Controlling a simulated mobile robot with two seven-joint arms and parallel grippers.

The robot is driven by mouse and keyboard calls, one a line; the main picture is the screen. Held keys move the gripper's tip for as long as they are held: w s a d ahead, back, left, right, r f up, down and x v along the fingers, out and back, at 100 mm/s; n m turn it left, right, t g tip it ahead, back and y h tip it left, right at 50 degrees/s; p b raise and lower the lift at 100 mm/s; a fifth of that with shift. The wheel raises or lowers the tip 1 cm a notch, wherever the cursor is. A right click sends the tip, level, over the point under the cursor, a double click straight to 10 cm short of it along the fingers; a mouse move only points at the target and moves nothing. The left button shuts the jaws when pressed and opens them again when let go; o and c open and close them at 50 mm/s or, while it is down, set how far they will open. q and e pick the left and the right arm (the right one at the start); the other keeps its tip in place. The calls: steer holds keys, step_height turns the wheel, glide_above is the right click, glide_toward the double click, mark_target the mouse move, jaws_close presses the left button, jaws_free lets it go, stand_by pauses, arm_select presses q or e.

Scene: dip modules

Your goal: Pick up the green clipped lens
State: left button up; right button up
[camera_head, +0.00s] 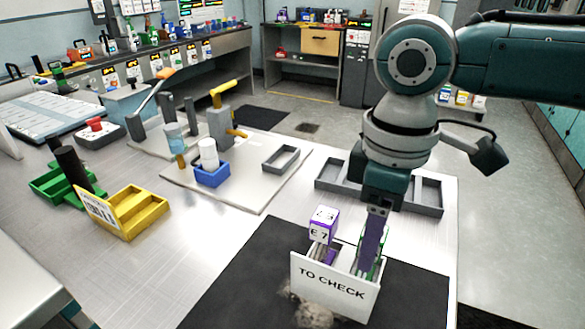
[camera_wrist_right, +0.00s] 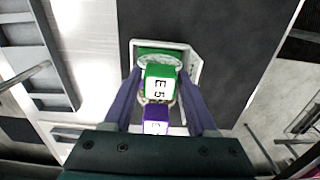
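A green clipped lens stands in the white "TO CHECK" box (camera_head: 336,288). In the wrist view its green-topped block (camera_wrist_right: 161,78) is marked E5, with a round rim (camera_wrist_right: 153,57) beyond. In the head view only green edges (camera_head: 380,262) show behind my fingers. My right gripper (camera_head: 369,262) reaches down into the box. In the wrist view its fingers (camera_wrist_right: 160,74) stand apart on either side of the green lens; I cannot tell whether they touch it. A purple clipped lens (camera_head: 323,226) is beside it, closer to the wrist camera. My left gripper is not in view.
The box stands on a black mat (camera_head: 245,285). A grey compartment tray (camera_head: 331,178) lies behind it. A yellow bin (camera_head: 138,212), a green bin (camera_head: 47,184) and a blue holder with a white cylinder (camera_head: 212,176) are at left. The metal table between them is clear.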

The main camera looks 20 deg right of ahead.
jaws_close()
stand_by(0.7)
